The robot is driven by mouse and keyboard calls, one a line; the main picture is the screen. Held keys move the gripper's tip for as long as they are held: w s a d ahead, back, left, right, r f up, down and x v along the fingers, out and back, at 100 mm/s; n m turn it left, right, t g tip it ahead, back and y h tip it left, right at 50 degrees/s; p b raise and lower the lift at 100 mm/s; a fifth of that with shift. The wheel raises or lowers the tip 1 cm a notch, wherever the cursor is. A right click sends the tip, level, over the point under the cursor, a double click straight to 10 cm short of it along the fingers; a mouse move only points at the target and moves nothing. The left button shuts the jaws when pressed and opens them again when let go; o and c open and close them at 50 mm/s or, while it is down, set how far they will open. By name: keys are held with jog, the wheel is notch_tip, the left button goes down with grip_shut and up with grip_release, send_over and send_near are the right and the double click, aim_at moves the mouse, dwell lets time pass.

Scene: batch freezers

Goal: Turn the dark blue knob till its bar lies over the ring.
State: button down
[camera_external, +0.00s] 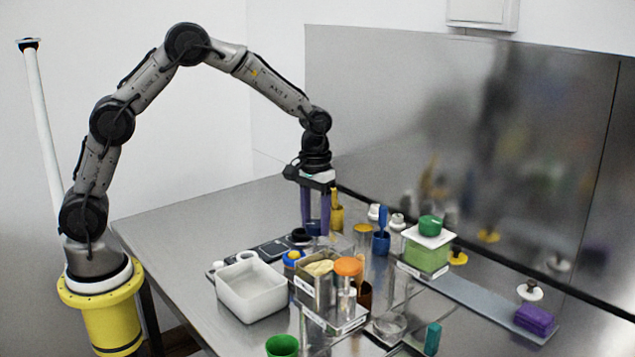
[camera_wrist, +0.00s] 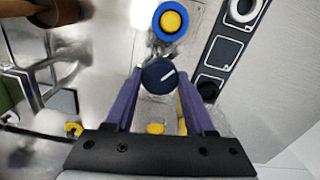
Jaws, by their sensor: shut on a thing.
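The dark blue knob (camera_wrist: 158,75) is round with a short white bar on its top. In the wrist view the bar points up and to the right. My gripper (camera_wrist: 160,78) has purple fingers, one on each side of the knob, and is shut on it. In the external view my gripper (camera_external: 315,227) points straight down at the back of the bench, with the knob mostly hidden between the fingertips. A white ring (camera_wrist: 245,10) shows on the dark panel at the top right of the wrist view. I cannot tell whether this is the task's ring; the bar is not over it.
A blue and yellow button (camera_wrist: 170,20) sits close beyond the knob. A dark panel (camera_wrist: 225,50) with a black round part (camera_wrist: 208,88) lies to its right. In the external view, a white tub (camera_external: 250,290) and a yellow-handled tool (camera_external: 336,215) stand nearby.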

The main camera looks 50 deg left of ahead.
jog(key=n, duration=0.7)
jog(key=shift+r, duration=0.1)
dwell(0.5)
jog(key=shift+c, duration=1.3)
grip_release()
notch_tip(320, 180, up, 14)
